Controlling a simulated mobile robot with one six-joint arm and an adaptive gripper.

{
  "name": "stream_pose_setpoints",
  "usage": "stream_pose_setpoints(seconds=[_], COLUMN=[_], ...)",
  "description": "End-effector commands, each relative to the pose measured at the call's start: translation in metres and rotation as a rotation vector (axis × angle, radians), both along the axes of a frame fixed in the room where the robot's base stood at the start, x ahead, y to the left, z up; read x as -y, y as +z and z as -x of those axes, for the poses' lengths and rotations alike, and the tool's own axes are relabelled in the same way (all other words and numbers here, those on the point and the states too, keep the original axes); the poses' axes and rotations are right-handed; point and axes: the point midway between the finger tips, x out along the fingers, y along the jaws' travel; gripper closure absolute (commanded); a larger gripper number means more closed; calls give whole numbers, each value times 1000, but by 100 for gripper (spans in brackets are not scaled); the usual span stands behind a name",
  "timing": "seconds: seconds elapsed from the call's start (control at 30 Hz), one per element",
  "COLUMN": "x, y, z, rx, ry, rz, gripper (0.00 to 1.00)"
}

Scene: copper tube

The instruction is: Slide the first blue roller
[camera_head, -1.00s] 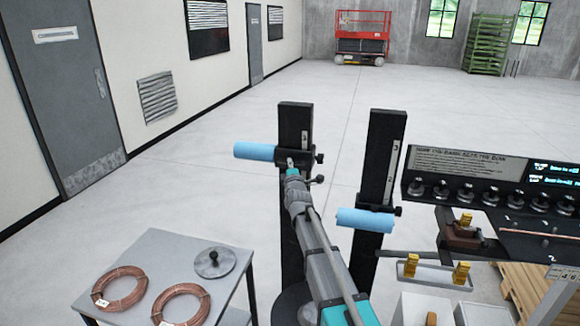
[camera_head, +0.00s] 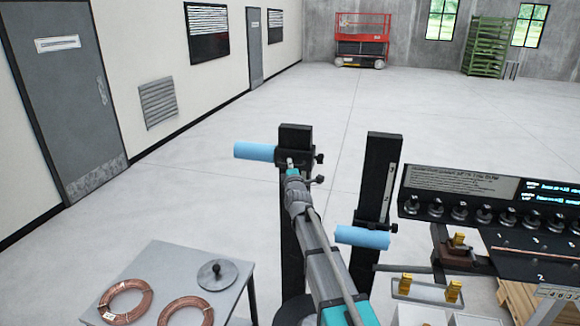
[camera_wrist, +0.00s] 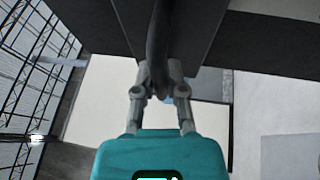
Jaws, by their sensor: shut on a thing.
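The left blue roller (camera_head: 255,151) sticks out leftward from a dark carriage near the top of the left black post (camera_head: 295,133). The right blue roller (camera_head: 362,238) sits lower on the right black post (camera_head: 383,160). My gripper (camera_head: 291,164) is at the left carriage, just right of and below the left roller. In the wrist view, my gripper (camera_wrist: 161,85) is shut on a dark handle (camera_wrist: 158,45) in front of the dark post. My arm hides much of the left post in the head view.
A grey table (camera_head: 170,260) with copper coils (camera_head: 126,301) and a round knobbed weight (camera_head: 216,274) stands at lower left. A dark panel with knobs (camera_head: 484,213) and a bench are at the right. Open floor lies beyond the posts.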

Motion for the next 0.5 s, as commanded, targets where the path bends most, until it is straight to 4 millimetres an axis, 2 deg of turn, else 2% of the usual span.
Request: stream_pose_setpoints(seconds=[0.03, 0.37, 0.4, 0.5], x=[0, 0, 0, 0], y=[5, 4, 4, 3], z=[-2, -1, -1, -1], rx=[5, 4, 4, 3], ry=[-2, -2, -2, -1], rz=[-1, -1, -1, 0], gripper=[100, 100, 81, 62])
